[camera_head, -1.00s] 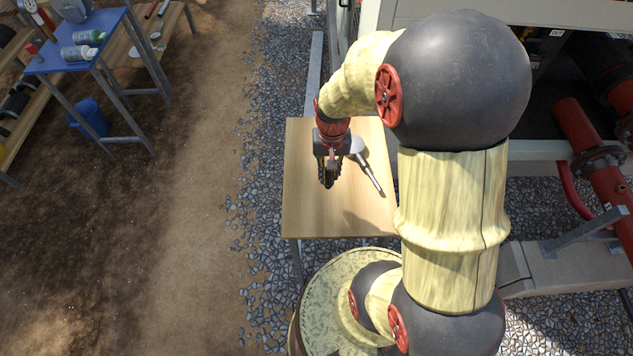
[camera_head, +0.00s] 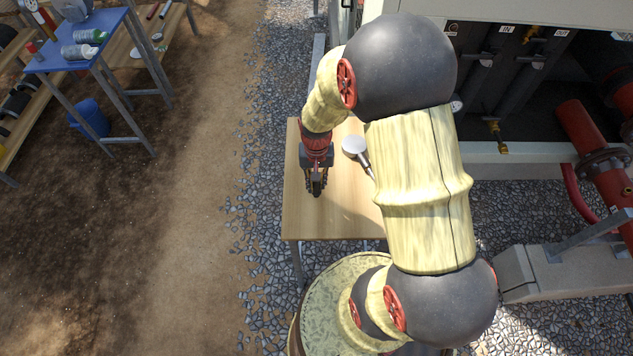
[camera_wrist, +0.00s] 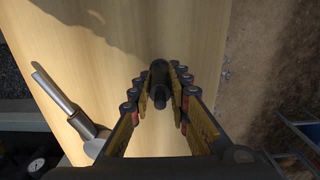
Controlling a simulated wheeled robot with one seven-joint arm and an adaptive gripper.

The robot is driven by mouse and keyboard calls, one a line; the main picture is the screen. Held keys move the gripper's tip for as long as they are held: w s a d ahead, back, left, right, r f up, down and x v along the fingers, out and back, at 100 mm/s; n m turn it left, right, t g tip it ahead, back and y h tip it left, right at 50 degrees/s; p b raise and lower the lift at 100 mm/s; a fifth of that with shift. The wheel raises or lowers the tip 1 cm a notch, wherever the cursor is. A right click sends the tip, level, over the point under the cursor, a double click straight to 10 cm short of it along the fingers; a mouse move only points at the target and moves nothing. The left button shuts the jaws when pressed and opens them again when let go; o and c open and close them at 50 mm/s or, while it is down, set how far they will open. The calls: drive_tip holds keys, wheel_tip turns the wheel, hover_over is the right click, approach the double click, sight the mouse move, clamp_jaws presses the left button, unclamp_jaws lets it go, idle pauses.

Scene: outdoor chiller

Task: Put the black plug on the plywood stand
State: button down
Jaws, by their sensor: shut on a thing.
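My gripper (camera_head: 316,190) is over the plywood stand (camera_head: 300,222), toward its left side in the head view. In the wrist view my gripper (camera_wrist: 160,84) is shut on the black plug (camera_wrist: 158,80), a dark stubby cylinder between the two fingers. The pale plywood top of the stand (camera_wrist: 110,40) lies beneath it. I cannot tell whether the plug touches the plywood. In the head view the plug is hard to make out against the dark fingers.
A metal tool with a round pale head (camera_head: 354,146) lies on the stand, right of my gripper; my arm hides part of it. Pipes and the chiller frame (camera_head: 560,150) stand at the right. A blue table (camera_head: 75,45) is far left. The stand's front is clear.

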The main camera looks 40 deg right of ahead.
drive_tip(key=c, duration=1.7)
unclamp_jaws()
drive_tip(key=shift+o, duration=0.2)
wheel_tip(320, 180, up, 12)
drive_tip(key=p, duration=0.2)
drive_tip(key=shift+f+p, duration=0.15)
drive_tip(key=shift+p, duration=0.25)
drive_tip(key=s+a+r+n+t, duration=0.2)
drive_tip(key=a+r, duration=0.1)
drive_tip(key=r, duration=0.5)
drive_tip(key=s+a+r+n+t, duration=0.15)
drive_tip(key=a+r, duration=0.25)
drive_tip(key=r, duration=0.4)
drive_tip(key=s+a+r+n+t, duration=0.2)
drive_tip(key=s+a+r+n, duration=0.1)
drive_tip(key=s+a+r, duration=0.2)
drive_tip(key=s+r, duration=0.2)
drive_tip(key=s, duration=0.1)
drive_tip(key=shift+s+r, duration=0.15)
drive_tip(key=shift+s, duration=0.25)
